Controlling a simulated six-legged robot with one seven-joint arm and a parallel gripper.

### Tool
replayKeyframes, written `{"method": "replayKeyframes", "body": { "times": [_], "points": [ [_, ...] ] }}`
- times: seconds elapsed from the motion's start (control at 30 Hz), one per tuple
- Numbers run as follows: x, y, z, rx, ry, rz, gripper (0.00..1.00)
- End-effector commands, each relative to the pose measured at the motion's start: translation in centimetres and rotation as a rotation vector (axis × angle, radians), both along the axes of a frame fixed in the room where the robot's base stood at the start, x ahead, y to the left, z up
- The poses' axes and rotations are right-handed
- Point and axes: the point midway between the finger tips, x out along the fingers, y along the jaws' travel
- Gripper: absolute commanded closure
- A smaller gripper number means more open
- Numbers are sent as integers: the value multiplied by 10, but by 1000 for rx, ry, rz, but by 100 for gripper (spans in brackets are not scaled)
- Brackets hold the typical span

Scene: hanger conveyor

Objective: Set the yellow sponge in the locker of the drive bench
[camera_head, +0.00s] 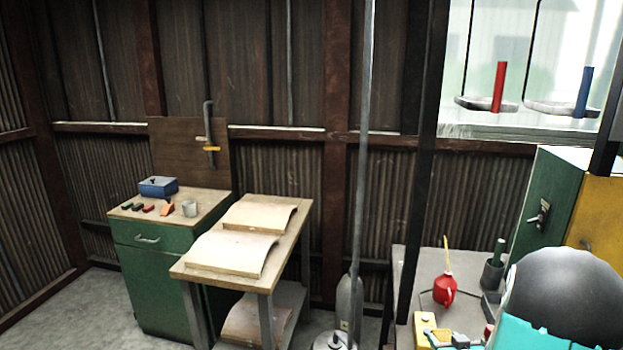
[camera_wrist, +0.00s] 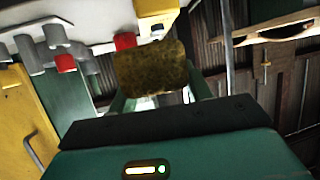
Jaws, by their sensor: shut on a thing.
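The yellow sponge (camera_wrist: 152,68) looks brownish yellow in the wrist view. It is between the fingers of my gripper (camera_wrist: 157,86), which is shut on it. In the head view my arm covers the lower right corner, and neither the sponge nor the fingertips can be made out. At the right of the head view stands a green cabinet (camera_head: 545,195) with a latch handle, beside a yellow panel (camera_head: 597,215) with its own handle. The yellow panel also shows at the left of the wrist view (camera_wrist: 32,120). I cannot tell which part is the locker, or whether it is open.
A grey bench (camera_head: 420,265) carries a red oil can (camera_head: 444,289), a dark cup (camera_head: 492,273) and a yellow button box (camera_head: 425,325). A thin post (camera_head: 363,150) stands left of it. A green workbench (camera_head: 150,265) and a wooden table (camera_head: 300,215) stand further left. Hanging trays (camera_head: 485,104) show at upper right.

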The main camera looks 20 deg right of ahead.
Motion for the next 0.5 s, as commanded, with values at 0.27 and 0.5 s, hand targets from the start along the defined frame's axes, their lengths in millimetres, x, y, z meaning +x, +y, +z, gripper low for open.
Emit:
{"method": "replayKeyframes", "body": {
  "times": [0.27, 0.5],
  "points": [
    [68, 86, -30, 2, 3, 98, 76],
    [109, 168, -58, 1, 4, 172, 76]
  ]
}}
